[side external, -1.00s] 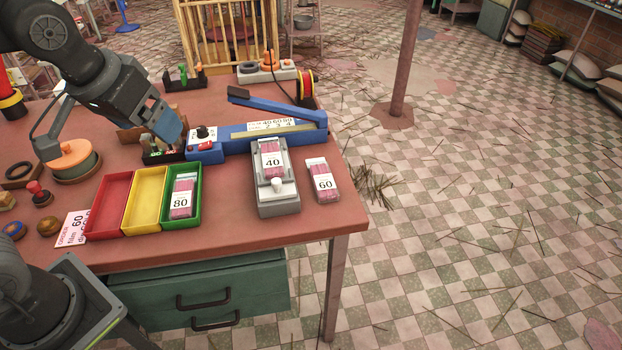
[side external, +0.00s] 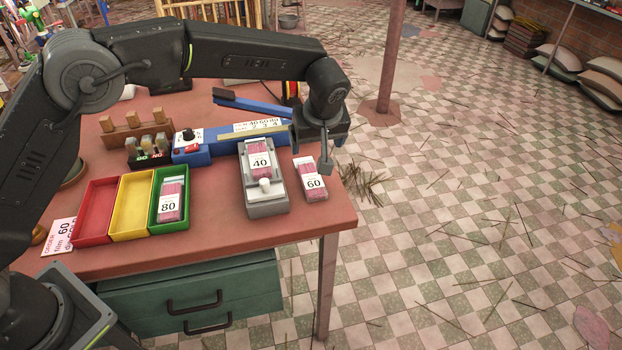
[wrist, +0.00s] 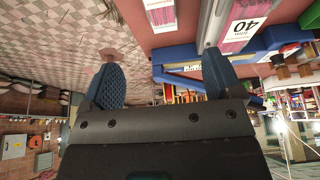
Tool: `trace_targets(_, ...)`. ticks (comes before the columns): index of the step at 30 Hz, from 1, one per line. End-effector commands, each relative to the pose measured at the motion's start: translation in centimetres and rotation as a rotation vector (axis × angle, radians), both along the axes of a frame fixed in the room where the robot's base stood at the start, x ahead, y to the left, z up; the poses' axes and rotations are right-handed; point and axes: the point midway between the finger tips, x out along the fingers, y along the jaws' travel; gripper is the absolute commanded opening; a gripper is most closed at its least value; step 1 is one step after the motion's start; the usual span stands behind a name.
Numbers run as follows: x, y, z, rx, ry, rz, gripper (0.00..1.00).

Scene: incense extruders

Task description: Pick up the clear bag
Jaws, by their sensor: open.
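Three clear bags of pink sticks show in the side view. One labelled 60 (side external: 309,180) lies on the table near its right edge. One labelled 40 (side external: 260,158) lies on a grey device (side external: 265,205). One labelled 80 (side external: 171,200) lies in the green tray (side external: 155,229). My gripper (side external: 312,158) is at the 60 bag's far end and partly overlaps it; I cannot tell whether they touch. In the wrist view, my gripper (wrist: 161,62) has its blue fingers apart with nothing held. The 60 bag (wrist: 175,14) shows only in part at the top edge, beside the 40 bag (wrist: 243,22).
A blue device with a long arm (side external: 225,145) stands behind the grey device. Red (side external: 94,211) and yellow (side external: 133,207) trays sit left of the green one. The table's right edge is close to the 60 bag, with open floor beyond.

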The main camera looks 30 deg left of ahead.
Motion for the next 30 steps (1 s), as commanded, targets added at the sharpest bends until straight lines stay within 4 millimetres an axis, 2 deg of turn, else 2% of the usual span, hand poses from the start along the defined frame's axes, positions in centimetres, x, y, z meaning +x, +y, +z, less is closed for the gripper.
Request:
trace_targets(12,1.9,1.8,-6.5,0.002,0.000,0.005,0.85)
trace_targets(20,2.4,2.3,-8.4,0.001,0.000,0.004,0.85)
trace_targets(30,3.4,3.6,-12.5,0.000,0.000,0.003,0.85)
